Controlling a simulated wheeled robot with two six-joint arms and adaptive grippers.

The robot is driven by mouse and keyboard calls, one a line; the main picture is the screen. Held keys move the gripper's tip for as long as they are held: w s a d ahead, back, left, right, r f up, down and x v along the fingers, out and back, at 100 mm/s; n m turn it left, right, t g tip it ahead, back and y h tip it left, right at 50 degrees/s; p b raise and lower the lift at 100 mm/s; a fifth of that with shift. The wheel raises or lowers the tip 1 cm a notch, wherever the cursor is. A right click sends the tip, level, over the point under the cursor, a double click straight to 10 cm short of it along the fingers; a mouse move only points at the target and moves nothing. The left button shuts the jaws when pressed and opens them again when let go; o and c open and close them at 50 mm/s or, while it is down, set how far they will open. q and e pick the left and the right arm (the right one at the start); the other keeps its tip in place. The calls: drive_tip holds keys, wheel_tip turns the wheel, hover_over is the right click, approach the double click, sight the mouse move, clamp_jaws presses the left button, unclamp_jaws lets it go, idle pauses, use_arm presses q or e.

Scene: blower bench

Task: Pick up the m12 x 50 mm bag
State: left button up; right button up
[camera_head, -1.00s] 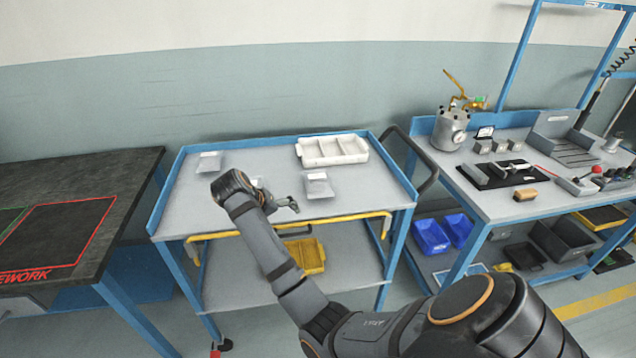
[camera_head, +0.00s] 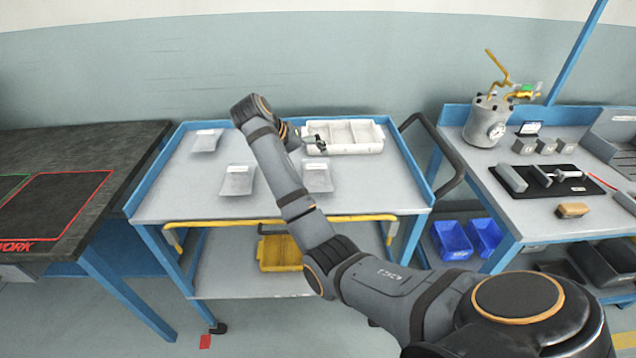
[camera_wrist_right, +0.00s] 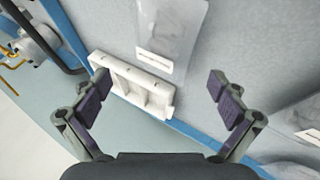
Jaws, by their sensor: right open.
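Three clear bags with white labels lie flat on the grey trolley top: one at the back left (camera_head: 206,141), one at the front middle (camera_head: 238,180) and one at the front right (camera_head: 317,177). Their labels are too small to read, so I cannot tell which is the m12 x 50 mm bag. My right gripper (camera_head: 317,143) is open and empty, above the trolley by the left end of the white tray. In the right wrist view its fingers (camera_wrist_right: 160,97) are spread, with one bag (camera_wrist_right: 172,35) beyond them and another at the right edge (camera_wrist_right: 308,115). My left gripper is not in view.
The white divided tray (camera_head: 352,150) stands at the back right of the blue-framed trolley (camera_head: 160,205). A yellow bin (camera_head: 280,253) is on its lower shelf. A dark bench (camera_head: 75,150) stands left; a blue bench with a metal pot (camera_head: 487,122) stands right.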

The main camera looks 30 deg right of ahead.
sight(312, 168)
drive_tip(key=shift+d+f, duration=0.2)
drive_tip(key=shift+f, duration=0.2)
drive_tip(key=x, duration=0.4)
drive_tip(key=shift+w+d+f+p, duration=0.15)
drive_tip(key=shift+f+p, duration=0.15)
drive_tip(key=shift+f, duration=0.15)
drive_tip(key=shift+a+r, duration=0.1)
drive_tip(key=shift+a, duration=0.1)
drive_tip(key=shift+c, duration=1.3)
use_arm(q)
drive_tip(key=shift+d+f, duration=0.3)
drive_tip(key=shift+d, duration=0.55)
use_arm(e)
drive_tip(key=c, duration=1.4)
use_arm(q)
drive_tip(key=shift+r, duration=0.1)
use_arm(e)
drive_tip(key=shift+d+r, duration=0.1)
